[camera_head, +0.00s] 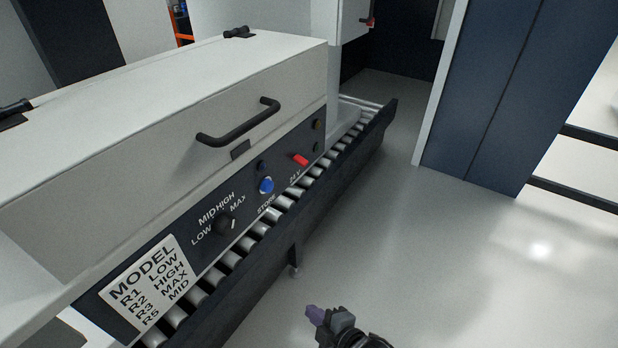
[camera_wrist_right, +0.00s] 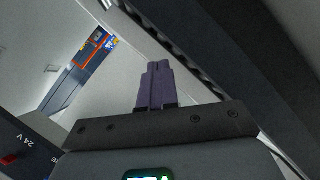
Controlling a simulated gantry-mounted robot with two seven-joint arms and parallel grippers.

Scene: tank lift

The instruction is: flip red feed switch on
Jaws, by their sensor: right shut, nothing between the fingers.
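The red switch (camera_head: 299,160) sits on the dark front panel of the white machine, above the "24 V" label, in the head view. It also shows at the lower left edge of the right wrist view (camera_wrist_right: 9,160). Its exact position, on or off, I cannot tell. My right gripper (camera_head: 315,315) is at the bottom of the head view, in front of the roller conveyor and well apart from the switch. In the right wrist view its purple fingers (camera_wrist_right: 157,85) are shut together with nothing between them. My left gripper is not in view.
The panel also has a blue button (camera_head: 266,185), a black knob (camera_head: 223,223) and a model label (camera_head: 146,284). A roller conveyor (camera_head: 262,230) with a dark side rail runs below the panel. A black handle (camera_head: 240,127) sticks out above. The floor to the right is clear.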

